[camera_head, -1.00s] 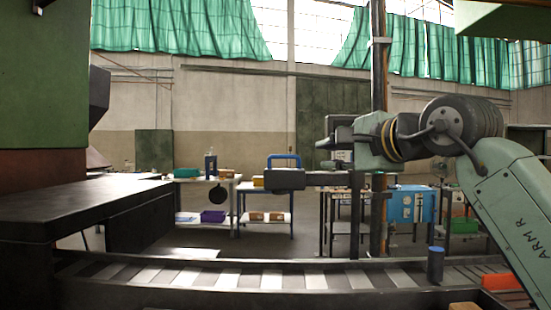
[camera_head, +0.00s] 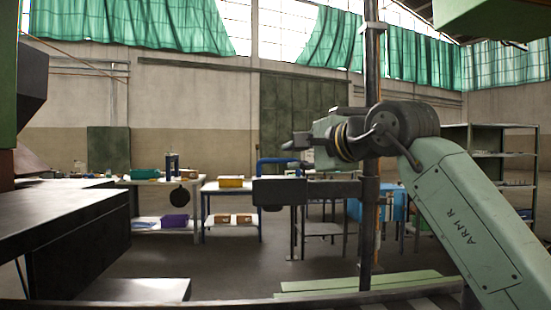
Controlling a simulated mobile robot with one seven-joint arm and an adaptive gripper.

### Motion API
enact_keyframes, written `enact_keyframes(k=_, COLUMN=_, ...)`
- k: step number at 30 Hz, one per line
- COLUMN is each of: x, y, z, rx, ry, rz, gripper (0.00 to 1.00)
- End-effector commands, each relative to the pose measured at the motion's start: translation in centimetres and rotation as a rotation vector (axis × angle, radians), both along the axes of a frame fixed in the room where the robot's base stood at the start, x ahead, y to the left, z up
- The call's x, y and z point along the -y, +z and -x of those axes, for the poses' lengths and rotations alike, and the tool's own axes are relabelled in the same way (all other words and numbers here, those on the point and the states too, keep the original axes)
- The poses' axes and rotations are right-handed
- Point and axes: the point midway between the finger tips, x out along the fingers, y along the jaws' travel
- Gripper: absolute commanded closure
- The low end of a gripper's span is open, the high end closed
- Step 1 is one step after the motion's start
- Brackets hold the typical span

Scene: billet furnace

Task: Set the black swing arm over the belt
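The black swing arm (camera_head: 335,188) is a dark bar running left from an upright post (camera_head: 370,120). It ends in a dark block (camera_head: 280,191). A blue handle (camera_head: 278,161) shows just above that block; whether it is fixed to it is unclear. My gripper (camera_head: 292,152) reaches in from the right and points left, in the picture just above the bar and close to the blue handle. Contact is not visible. The fingers are small and dark, so their opening cannot be made out. Only a strip of the belt (camera_head: 440,303) shows at the bottom edge.
A dark bench (camera_head: 60,210) stands at the left. Tables with bins (camera_head: 230,183) and a blue box (camera_head: 365,208) stand behind the swing arm. A grey shelf (camera_head: 490,150) is at the right. Green beams (camera_head: 360,284) lie low beyond the belt.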

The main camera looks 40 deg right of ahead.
Motion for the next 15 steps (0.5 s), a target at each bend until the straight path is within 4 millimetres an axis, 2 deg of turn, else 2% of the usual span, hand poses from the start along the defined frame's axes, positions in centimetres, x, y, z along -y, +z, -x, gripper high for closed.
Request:
enact_keyframes(k=3, x=0.2, y=-0.1, z=-2.5, rx=-0.002, ry=0.003, rz=-0.002, gripper=0.81)
enact_keyframes(k=9, x=0.8, y=-0.8, z=-5.8, rx=0.0, ry=0.003, rz=0.0, gripper=0.81)
enact_keyframes(k=15, x=1.1, y=-1.2, z=-7.6, rx=0.001, ry=0.002, rz=0.0, gripper=0.81)
